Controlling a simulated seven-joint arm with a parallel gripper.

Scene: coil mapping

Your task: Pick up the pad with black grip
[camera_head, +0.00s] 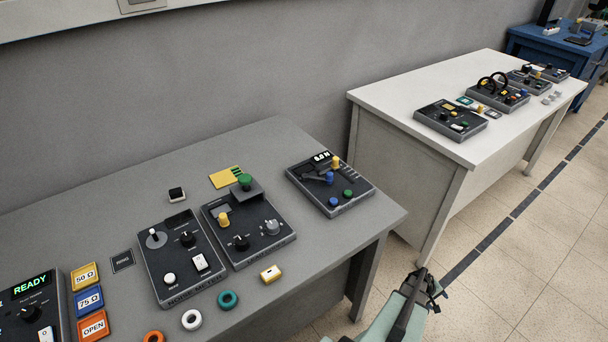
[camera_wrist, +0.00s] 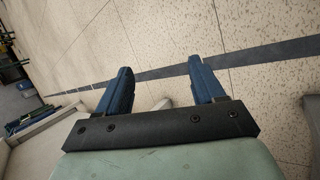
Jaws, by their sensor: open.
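A small block with a black top and a white lower edge (camera_head: 176,194), which looks like the pad with black grip, sits on the grey table (camera_head: 120,190) near its back. It stands apart from the devices around it. My gripper (camera_wrist: 160,68) is open and empty in the wrist view, its two blue fingers spread over bare floor. In the head view my arm's end shows at the bottom right, beyond the table's right edge and far from the block. The block is not in the wrist view.
Dark panels with knobs stand on the table, one (camera_head: 180,260) in front of the block and another (camera_head: 248,228) to its right. A yellow card (camera_head: 224,179) lies nearby. Coloured rings (camera_head: 228,299) line the front edge. A white table (camera_head: 400,95) stands behind right.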

